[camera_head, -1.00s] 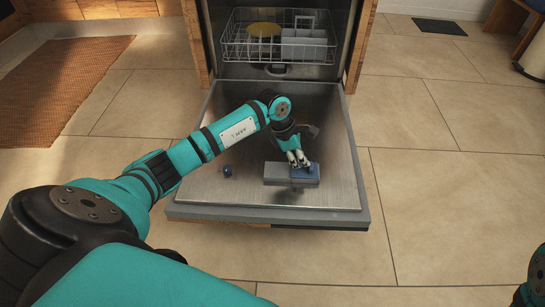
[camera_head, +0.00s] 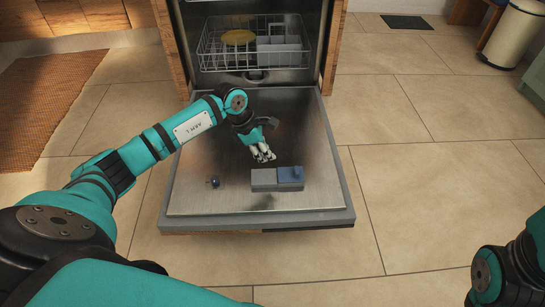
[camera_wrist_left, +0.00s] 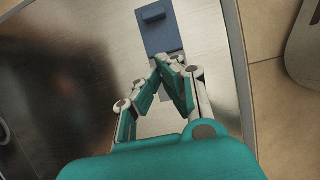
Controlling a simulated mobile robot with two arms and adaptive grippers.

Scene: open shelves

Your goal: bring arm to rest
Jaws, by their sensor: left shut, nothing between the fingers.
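My left gripper (camera_head: 264,155) is over the open dishwasher door (camera_head: 225,110), shut and empty. In the head view it appears just above the grey and blue block (camera_head: 277,178) on the door. The block's blue part (camera_wrist_left: 157,27) also shows in the left wrist view, ahead of the shut fingertips (camera_wrist_left: 172,62); the fingers partly hide what lies below it. Part of my right arm (camera_head: 505,270) shows at the lower right edge of the head view, but its gripper is out of view.
A small dark blue ball-like object (camera_head: 213,182) lies on the door, left of the block. The dishwasher rack (camera_head: 215,52) holds a yellow plate (camera_head: 238,37). A brown rug (camera_head: 45,100) lies at left and a bin (camera_head: 513,35) stands at upper right. The tiled floor (camera_head: 440,190) at right is clear.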

